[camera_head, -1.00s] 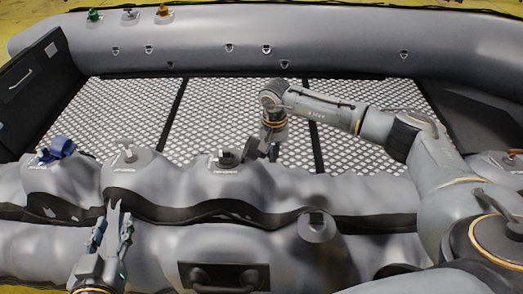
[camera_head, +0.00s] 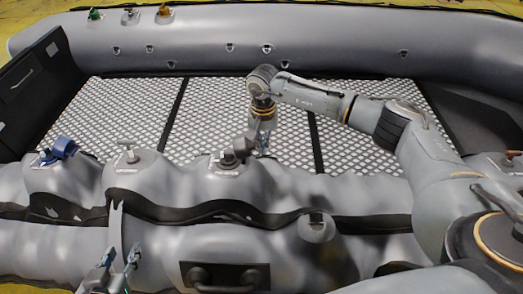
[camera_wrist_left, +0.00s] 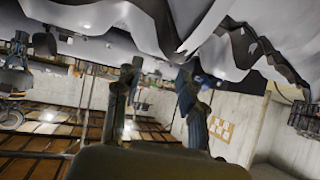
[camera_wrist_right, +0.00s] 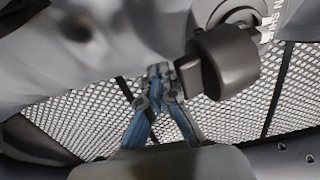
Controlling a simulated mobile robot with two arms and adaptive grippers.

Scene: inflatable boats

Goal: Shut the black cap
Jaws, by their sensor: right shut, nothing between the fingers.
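The black cap (camera_head: 242,146) is at a grey valve (camera_head: 221,162) on top of the near tube. It looks tilted and only partly over the valve. In the right wrist view the dark cap (camera_wrist_right: 226,62) stands beside the round valve mouth (camera_wrist_right: 234,12), not flat on it. My right gripper (camera_head: 264,148) hangs just right of the cap, fingers down; in the right wrist view its fingertips (camera_wrist_right: 160,72) are together and empty, just left of the cap. My left gripper (camera_head: 123,256) is low on the left, fingers apart and empty, in front of the near tube.
A blue cap (camera_head: 60,148) and a grey T-shaped valve (camera_head: 128,152) sit left on the same tube. Another grey cap (camera_head: 316,222) is on the front tube. A black handle patch (camera_head: 228,277) lies below. The perforated floor (camera_head: 220,105) behind is clear.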

